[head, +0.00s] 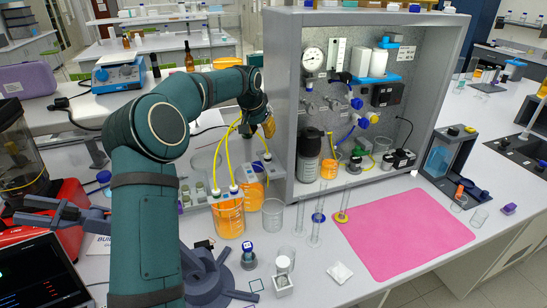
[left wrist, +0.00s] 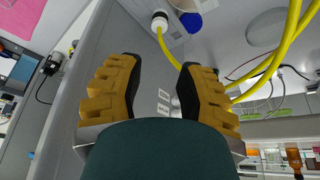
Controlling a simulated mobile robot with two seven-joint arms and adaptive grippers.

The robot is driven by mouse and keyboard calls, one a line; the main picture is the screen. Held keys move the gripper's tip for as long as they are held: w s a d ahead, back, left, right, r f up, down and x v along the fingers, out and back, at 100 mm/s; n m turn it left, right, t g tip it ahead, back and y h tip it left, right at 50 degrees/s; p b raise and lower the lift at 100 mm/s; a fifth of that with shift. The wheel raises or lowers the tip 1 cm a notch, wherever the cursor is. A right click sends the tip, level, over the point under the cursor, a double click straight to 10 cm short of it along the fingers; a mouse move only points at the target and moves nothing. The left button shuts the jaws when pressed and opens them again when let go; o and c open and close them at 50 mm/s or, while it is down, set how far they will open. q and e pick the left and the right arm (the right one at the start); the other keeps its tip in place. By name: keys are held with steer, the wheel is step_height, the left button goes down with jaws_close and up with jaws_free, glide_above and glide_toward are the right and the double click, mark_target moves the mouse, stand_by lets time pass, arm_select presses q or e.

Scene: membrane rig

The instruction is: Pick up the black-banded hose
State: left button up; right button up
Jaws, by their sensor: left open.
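Several yellow hoses (head: 219,150) rise in arcs from fittings near the orange-filled beaker (head: 228,218) toward my left gripper. In the left wrist view, two thick yellow hoses (left wrist: 285,47) pass to the right of the fingers, and a thinner yellow hose (left wrist: 164,42) runs down from a white fitting beyond the gap. I cannot make out a black band on any hose. My left gripper (head: 268,125) is beside the left wall of the grey cabinet. Its yellow-and-black fingers (left wrist: 159,76) are apart, with nothing gripped between them.
The grey cabinet (head: 283,105) stands close to the right of my left gripper. Tall glass cylinders (head: 318,220) and small vessels stand on the bench in front. A pink mat (head: 405,235) lies clear at the right. A brown bottle (head: 189,57) stands behind my left arm.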

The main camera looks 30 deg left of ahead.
mark_target(267, 155)
arm_select(q)
steer(key=x, duration=0.8)
steer(key=shift+s+f, duration=0.1)
steer(key=shift+s, duration=0.05)
steer(key=x, duration=0.2)
steer(key=s+x, duration=0.1)
steer(key=x, duration=0.1)
steer(key=shift+w+d+f, duration=0.15)
steer(key=shift+d+f, duration=0.05)
steer(key=shift+f, duration=0.35)
steer(key=shift+w+f, duration=0.15)
steer(key=shift+f, duration=0.05)
steer(key=c, duration=0.6)
